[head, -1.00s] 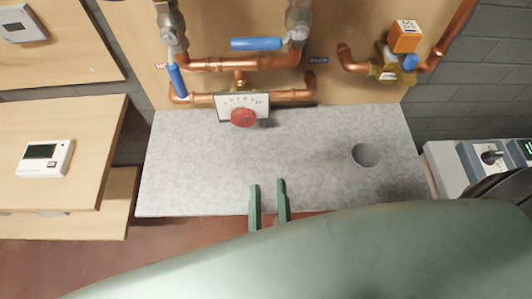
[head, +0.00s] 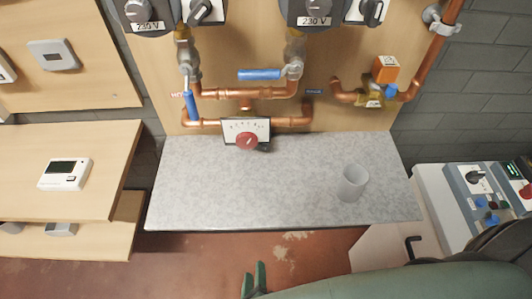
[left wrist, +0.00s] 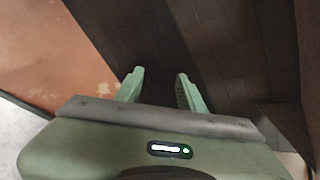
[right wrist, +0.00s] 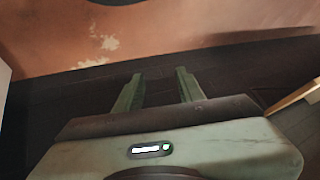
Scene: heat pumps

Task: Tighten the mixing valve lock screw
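The mixing valve sits in the copper pipes just above the back of the counter. It has a white scale plate (head: 234,127) and a round red knob (head: 246,141). A small dark part (head: 264,147) shows at the knob's right; I cannot tell if it is the lock screw.
The grey counter (head: 230,190) is mostly clear. A grey cup (head: 353,184) stands on its right part. Blue-handled valves (head: 259,74) and pumps (head: 140,11) are above. An orange-capped valve (head: 385,69) is at right. A control box (head: 476,190) stands beyond the counter's right end.

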